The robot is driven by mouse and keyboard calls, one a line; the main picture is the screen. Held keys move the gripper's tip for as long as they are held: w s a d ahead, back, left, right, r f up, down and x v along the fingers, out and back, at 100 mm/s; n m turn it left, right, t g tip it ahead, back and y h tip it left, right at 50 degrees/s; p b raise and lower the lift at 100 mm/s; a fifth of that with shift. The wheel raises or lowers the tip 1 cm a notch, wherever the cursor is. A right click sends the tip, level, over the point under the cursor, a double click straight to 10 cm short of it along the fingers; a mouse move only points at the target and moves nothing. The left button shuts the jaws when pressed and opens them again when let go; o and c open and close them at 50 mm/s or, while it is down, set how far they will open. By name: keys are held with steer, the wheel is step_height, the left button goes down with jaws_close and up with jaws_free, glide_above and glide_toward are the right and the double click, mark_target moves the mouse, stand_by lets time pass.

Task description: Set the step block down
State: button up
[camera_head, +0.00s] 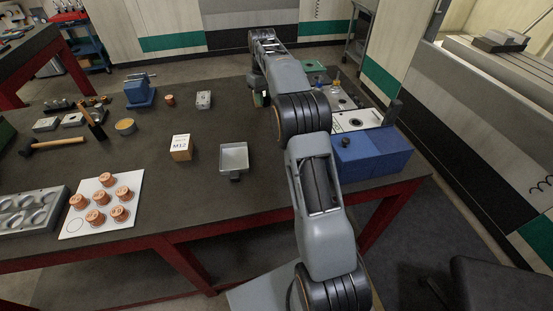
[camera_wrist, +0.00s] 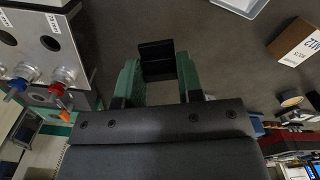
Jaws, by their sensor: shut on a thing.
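The step block (camera_wrist: 157,62) is black with a stepped outline. In the wrist view it sits between the green fingers of my gripper (camera_wrist: 158,82), which is shut on it. Dark grey table surface shows around and beyond the block. I cannot tell whether its underside touches the table. In the head view my gripper (camera_head: 259,99) is at the back middle of the table, partly hidden by my arm. The block cannot be made out clearly there.
A blue unit with a metal top (camera_head: 372,150) stands right of my arm. A grey tray (camera_head: 234,157), an M12 box (camera_head: 180,148) and a grey block (camera_head: 204,100) are to the left. A blue vise (camera_head: 140,93) is farther left. Bare table (camera_head: 225,122) lies between them.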

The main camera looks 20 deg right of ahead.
steer(key=s+a+f+b, duration=0.1)
steer(key=s+a+f, duration=0.1)
steer(key=s, duration=0.9)
steer(key=s+a+f+b, duration=0.1)
steer(key=s+b, duration=0.1)
steer(key=s, duration=1)
steer(key=p, duration=0.3)
glide_above(276, 155)
steer(key=s, duration=0.1)
steer(key=f, duration=0.9)
steer(key=shift+a, duration=0.2)
steer(key=shift+w+d+f, duration=0.1)
steer(key=shift+w+f, duration=0.35)
steer(key=shift+f, duration=1.7)
steer(key=shift+f, duration=0.15)
